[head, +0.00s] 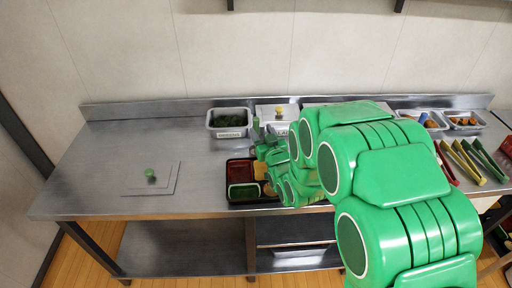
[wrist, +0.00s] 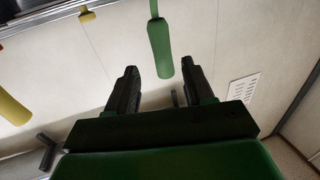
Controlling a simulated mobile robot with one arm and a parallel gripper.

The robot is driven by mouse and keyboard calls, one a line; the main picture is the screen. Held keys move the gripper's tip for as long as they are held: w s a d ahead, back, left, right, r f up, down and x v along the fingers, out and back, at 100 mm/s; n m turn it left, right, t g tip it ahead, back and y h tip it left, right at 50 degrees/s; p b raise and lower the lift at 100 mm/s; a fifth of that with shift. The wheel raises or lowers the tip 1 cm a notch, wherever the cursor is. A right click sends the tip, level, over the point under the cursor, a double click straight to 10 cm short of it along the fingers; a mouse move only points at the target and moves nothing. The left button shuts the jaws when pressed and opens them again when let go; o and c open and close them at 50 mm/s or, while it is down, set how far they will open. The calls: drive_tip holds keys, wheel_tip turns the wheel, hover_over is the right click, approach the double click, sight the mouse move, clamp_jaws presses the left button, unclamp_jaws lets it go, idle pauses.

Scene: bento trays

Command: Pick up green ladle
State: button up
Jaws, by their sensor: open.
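A green handle with a thin stem, which I take for the green ladle (wrist: 160,52), shows at the top middle of the wrist view. Its lower end appears between the two dark fingers of my gripper (wrist: 158,72) in the picture. The fingers are apart and no contact shows; the depth between them and the handle cannot be told. The ladle's bowl is out of the wrist view. In the head view, my green arm reaches over the counter and hides much of the middle, and the gripper's fingers are not clear there.
A dark bento tray (head: 231,193) lies near the counter's front edge. A metal container of greens (head: 230,133) stands behind it. A flat plate (head: 168,186) with a green knob lies at left. Colored tongs (head: 461,160) lie at right. A yellow handle (wrist: 12,107) shows in the wrist view.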

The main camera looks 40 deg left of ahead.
sight(257, 125)
drive_tip(key=shift+s+x, duration=0.2)
drive_tip(key=shift+x, duration=2.45)
drive_tip(key=shift+r, duration=0.15)
clamp_jaws()
